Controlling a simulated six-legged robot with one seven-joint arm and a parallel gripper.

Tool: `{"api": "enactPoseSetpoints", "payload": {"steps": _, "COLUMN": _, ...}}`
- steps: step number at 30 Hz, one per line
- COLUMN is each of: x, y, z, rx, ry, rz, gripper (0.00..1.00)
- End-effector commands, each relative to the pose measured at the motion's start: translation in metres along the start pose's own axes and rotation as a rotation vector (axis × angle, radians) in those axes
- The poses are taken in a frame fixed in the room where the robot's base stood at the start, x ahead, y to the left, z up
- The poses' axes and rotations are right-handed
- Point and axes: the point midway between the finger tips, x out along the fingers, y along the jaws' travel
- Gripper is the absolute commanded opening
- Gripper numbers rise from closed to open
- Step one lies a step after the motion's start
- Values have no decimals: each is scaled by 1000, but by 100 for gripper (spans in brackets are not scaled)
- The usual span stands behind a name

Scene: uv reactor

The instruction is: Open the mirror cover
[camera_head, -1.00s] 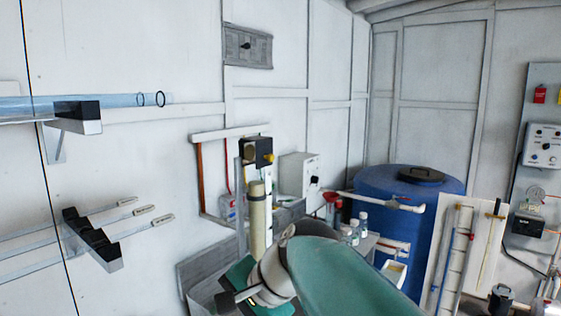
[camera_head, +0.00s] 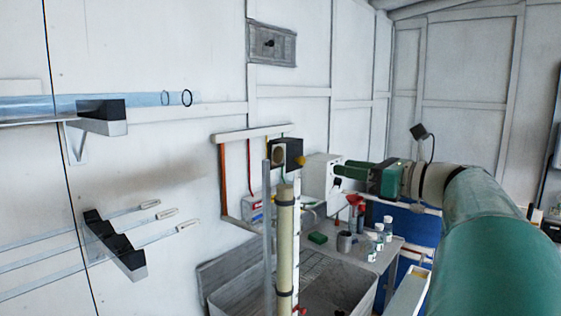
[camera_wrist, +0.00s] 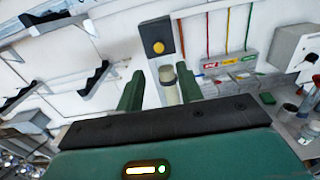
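No part is marked as the mirror cover, so I cannot tell for sure which it is. A grey wall panel (camera_head: 270,43) with a dark knob is higher up. My green gripper (camera_head: 342,171) is right of the box and apart from it. In the wrist view my gripper (camera_wrist: 160,88) is open and empty, and the column's top shows between the fingers.
A grey basin (camera_head: 235,285) surrounds the column's lower part. A white control box (camera_head: 320,176) stands behind, near my gripper. White bottles (camera_head: 387,225) and a grey cup (camera_head: 345,240) stand on the bench. Wall racks (camera_head: 115,248) hold glass tubes at left.

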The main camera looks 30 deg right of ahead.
Motion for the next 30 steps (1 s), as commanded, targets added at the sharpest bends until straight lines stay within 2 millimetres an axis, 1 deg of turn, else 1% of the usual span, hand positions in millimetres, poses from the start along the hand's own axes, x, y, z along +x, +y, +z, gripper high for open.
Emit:
{"api": "enactPoseSetpoints", "payload": {"steps": 1, "x": 11, "y": 1, "z": 0, "rx": -1, "ry": 0, "rz": 4, "gripper": 37}}
{"api": "enactPoseSetpoints", "payload": {"steps": 9, "x": 67, "y": 2, "z": 0, "rx": -2, "ry": 1, "rz": 3, "gripper": 37}}
{"api": "enactPoseSetpoints", "payload": {"steps": 12, "x": 84, "y": 2, "z": 0, "rx": -1, "ry": 1, "rz": 2, "gripper": 37}}
{"api": "enactPoseSetpoints", "payload": {"steps": 15, "x": 97, "y": 1, "z": 0, "rx": -2, "ry": 1, "rz": 1, "gripper": 37}}
{"api": "enactPoseSetpoints", "payload": {"steps": 20, "x": 107, "y": 1, "z": 0, "rx": -2, "ry": 1, "rz": 0, "gripper": 37}}
{"api": "enactPoseSetpoints", "payload": {"steps": 27, "x": 108, "y": 0, "z": 0, "rx": -2, "ry": 1, "rz": -1, "gripper": 37}}
{"api": "enactPoseSetpoints", "payload": {"steps": 29, "x": 108, "y": 1, "z": 0, "rx": -2, "ry": 1, "rz": 0, "gripper": 27}}
{"api": "enactPoseSetpoints", "payload": {"steps": 30, "x": 107, "y": 1, "z": 0, "rx": -2, "ry": 1, "rz": 0, "gripper": 19}}
